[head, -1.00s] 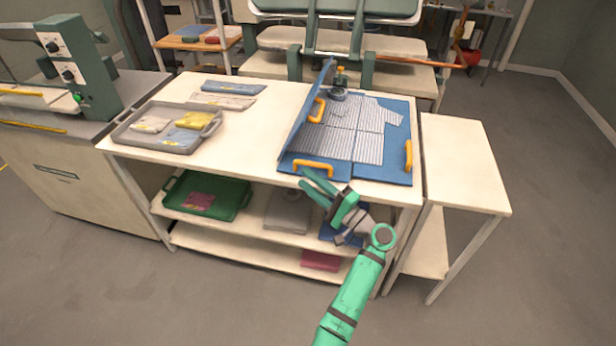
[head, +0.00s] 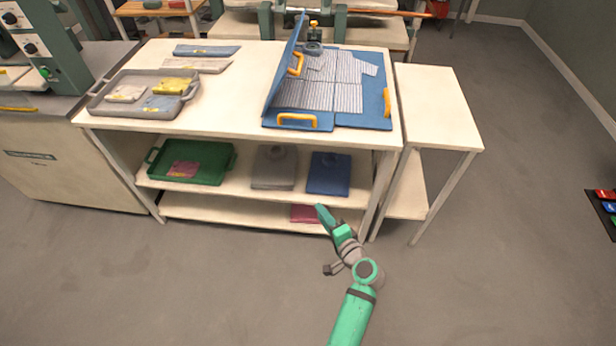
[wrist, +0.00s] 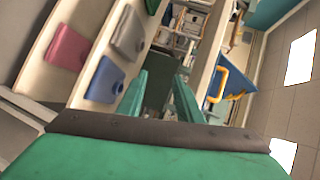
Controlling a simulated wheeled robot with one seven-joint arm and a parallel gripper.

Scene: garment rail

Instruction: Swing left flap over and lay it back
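The blue folding board (head: 343,119) lies on the white table with a grey striped shirt (head: 335,82) spread on it. Its left flap (head: 284,68) stands steeply raised along the board's left side, an orange handle (head: 296,65) showing on its right. My gripper (head: 323,212) is in front of the table at lower-shelf height in the picture, well apart from the board. In the wrist view my gripper (wrist: 160,82) has its fingers spread with nothing between them. The board's blue edge (wrist: 238,84) and an orange handle (wrist: 217,84) show right of the fingers.
A grey tray (head: 92,107) with folded garments is on the table's left. The lower shelves hold a green tray (head: 230,161), a grey garment (head: 273,168) and a blue garment (head: 328,174). A bare side table (head: 437,105) stands right. Floor in front is clear.

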